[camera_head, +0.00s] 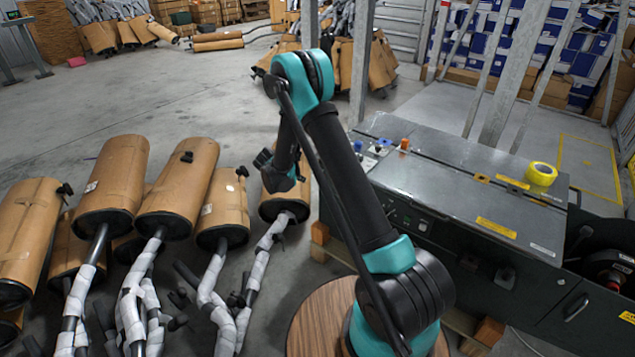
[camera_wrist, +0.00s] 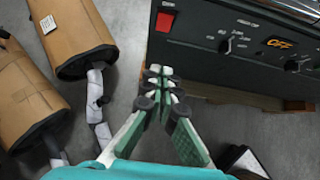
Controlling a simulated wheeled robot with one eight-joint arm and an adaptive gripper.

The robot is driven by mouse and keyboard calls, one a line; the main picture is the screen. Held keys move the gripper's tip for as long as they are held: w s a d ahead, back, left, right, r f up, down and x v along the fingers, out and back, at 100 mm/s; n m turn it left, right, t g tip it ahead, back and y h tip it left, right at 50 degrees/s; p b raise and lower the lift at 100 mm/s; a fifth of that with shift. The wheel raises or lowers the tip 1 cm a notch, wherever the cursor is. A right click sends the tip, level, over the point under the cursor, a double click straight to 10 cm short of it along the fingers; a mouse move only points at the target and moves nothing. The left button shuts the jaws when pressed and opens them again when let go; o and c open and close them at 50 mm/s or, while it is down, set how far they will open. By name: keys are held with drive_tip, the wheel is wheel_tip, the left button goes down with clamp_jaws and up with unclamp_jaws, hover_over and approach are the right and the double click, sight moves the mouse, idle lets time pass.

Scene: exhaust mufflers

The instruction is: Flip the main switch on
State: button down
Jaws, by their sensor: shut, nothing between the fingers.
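The dark control panel (camera_wrist: 262,62) of the machine fills the upper right of the wrist view. A red rocker switch (camera_wrist: 165,21) sits at its left end with a small label above it; I cannot read its position. In the head view my gripper (camera_head: 276,172) hangs left of the grey machine (camera_head: 455,185); the red switch cannot be made out there.
Several mufflers wrapped in brown cardboard (camera_head: 182,185) lie left of the machine, and two show in the wrist view (camera_wrist: 72,35). Yellow tape (camera_head: 541,173) rests on the machine top. A metal post (camera_head: 362,60) stands behind.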

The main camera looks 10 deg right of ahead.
drive_tip(key=shift+f, duration=0.1)
idle(0.3)
drive_tip(key=w+d+r+x, duration=0.1)
drive_tip(key=r+x, duration=0.1)
drive_tip(key=x, duration=1.1)
drive_tip(key=shift+w+d, duration=0.2)
drive_tip(key=shift+w, duration=0.05)
drive_tip(key=shift+w+d+f, duration=0.2)
drive_tip(key=shift+r, duration=0.2)
drive_tip(key=shift+r, duration=0.65)
